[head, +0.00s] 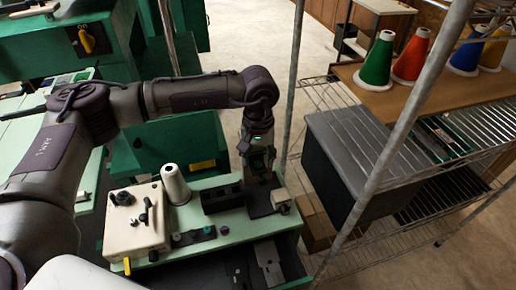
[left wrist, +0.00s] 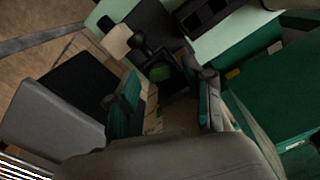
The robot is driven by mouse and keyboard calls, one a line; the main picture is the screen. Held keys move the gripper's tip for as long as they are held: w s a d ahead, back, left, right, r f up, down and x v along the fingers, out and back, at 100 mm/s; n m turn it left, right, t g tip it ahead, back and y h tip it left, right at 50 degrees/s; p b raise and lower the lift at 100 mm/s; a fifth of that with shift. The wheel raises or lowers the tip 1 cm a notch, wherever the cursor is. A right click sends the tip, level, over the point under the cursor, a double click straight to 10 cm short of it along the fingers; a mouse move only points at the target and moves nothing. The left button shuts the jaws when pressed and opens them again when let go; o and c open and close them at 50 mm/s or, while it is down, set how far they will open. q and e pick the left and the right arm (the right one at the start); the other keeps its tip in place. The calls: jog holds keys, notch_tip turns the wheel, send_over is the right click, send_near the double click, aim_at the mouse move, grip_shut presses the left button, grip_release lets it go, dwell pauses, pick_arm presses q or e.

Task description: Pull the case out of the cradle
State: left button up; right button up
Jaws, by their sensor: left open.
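My left gripper (head: 258,172) reaches down over the right part of the pale green bench top (head: 225,228). In the left wrist view, its two fingers with teal pads (left wrist: 168,106) are spread apart. Beyond them is a dark squarish holder with a small green patch (left wrist: 157,73), which may be the case in its cradle. I cannot tell the two apart. No contact with the fingers is visible. In the head view, the gripper hides most of this spot. My right gripper is not in view.
A black slotted block (head: 222,199), a white thread cone (head: 175,184) and a cream machine box (head: 136,218) stand left of the gripper. A small beige block (head: 280,199) is close on its right. A dark lidded box (head: 365,145) and wire shelving (head: 400,228) stand further right.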

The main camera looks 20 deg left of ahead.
aim_at(258, 162)
pick_arm(q)
jog(key=shift+c, duration=0.2)
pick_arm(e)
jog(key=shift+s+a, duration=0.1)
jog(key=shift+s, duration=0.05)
pick_arm(q)
jog(key=shift+c, duration=1.2)
grip_shut()
jog(key=shift+r+p, duration=0.35)
jog(key=shift+r, duration=1.2)
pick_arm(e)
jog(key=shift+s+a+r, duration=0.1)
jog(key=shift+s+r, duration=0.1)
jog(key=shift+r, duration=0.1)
pick_arm(q)
jog(key=shift+r+p, duration=0.35)
jog(key=shift+r, duration=1.15)
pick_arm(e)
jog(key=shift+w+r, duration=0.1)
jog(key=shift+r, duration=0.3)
pick_arm(q)
jog(key=shift+r, duration=0.1)
jog(key=shift+r+p, duration=0.7)
jog(key=shift+r, duration=1.2)
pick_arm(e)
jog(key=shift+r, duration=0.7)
